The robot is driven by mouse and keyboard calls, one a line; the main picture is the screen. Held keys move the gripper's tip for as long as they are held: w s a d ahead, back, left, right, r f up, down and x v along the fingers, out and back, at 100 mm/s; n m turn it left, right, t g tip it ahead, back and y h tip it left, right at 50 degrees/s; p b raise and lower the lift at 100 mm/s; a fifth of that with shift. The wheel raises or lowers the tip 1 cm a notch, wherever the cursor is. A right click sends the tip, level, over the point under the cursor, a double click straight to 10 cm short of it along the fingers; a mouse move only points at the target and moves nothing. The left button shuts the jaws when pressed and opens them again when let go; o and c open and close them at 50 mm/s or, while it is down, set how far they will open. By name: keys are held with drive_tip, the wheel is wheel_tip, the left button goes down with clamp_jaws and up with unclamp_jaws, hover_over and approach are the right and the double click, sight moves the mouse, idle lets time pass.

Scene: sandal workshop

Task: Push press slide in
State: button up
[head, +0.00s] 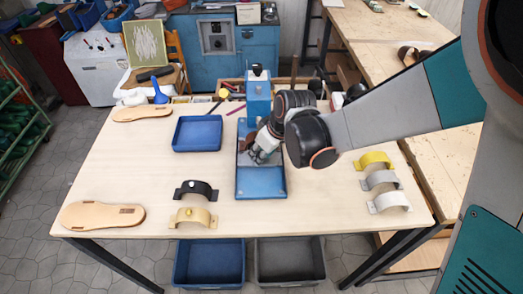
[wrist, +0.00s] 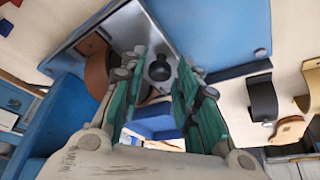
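The press (head: 258,98) is a blue upright machine at the back middle of the table. Its slide (head: 260,182) is a long tray with a blue front plate, pulled out toward the front edge of the table. My gripper (head: 257,156) is low over the middle of the slide. In the wrist view a round black knob (wrist: 160,68) shows between and beyond the green fingers of my gripper (wrist: 160,85). The fingers are apart, and I cannot tell whether they touch the knob. A brown strap (wrist: 96,75) lies beside the fingers, partly hidden.
A blue tray (head: 197,148) stands left of the slide. Black (head: 197,191) and tan (head: 193,217) strap pieces lie front left. Yellow (head: 374,161), grey (head: 380,180) and white (head: 388,202) straps stand right. Soles (head: 103,215) lie at the left. Two bins (head: 209,283) are below.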

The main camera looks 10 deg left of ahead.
clamp_jaws()
drive_tip(key=shift+w+a, duration=0.25)
drive_tip(key=shift+w, duration=0.8)
drive_tip(key=shift+w+a, duration=0.2)
drive_tip(key=shift+w, duration=0.8)
unclamp_jaws()
drive_tip(key=shift+r, duration=0.1)
drive_tip(key=shift+w, duration=0.1)
drive_tip(key=v, duration=0.7)
drive_tip(key=shift+s+r, duration=0.2)
drive_tip(key=shift+s, duration=0.05)
drive_tip(key=shift+d, duration=0.1)
